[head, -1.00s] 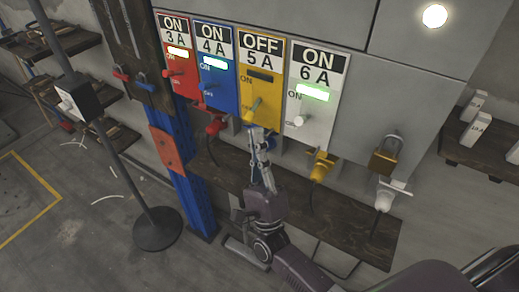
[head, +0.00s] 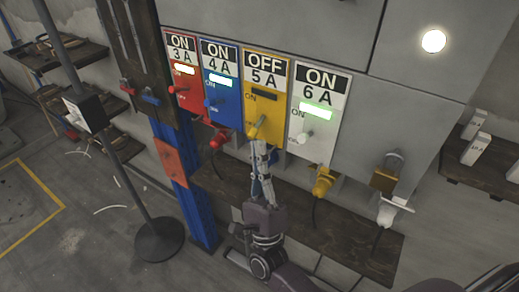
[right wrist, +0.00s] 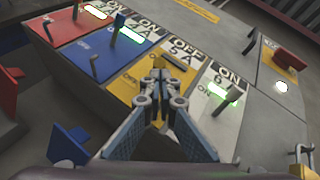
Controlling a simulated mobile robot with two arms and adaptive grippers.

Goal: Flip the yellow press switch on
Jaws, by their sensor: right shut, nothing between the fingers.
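The yellow press panel (head: 270,88) reads OFF 5A, with a dark indicator window. Its yellow switch lever (head: 256,128) sits low on the panel, near the OFF mark. My right gripper (head: 260,146) is shut and empty, just below the lever. I cannot tell whether its fingertips touch the lever. In the right wrist view, the shut fingers (right wrist: 159,84) point at the yellow panel (right wrist: 125,84) and cover part of it. My left gripper is not in view.
Red 3A (head: 184,90), blue 4A (head: 220,85) and white 6A (head: 318,115) panels flank the yellow one, reading ON with lit windows. Their levers stand close by.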

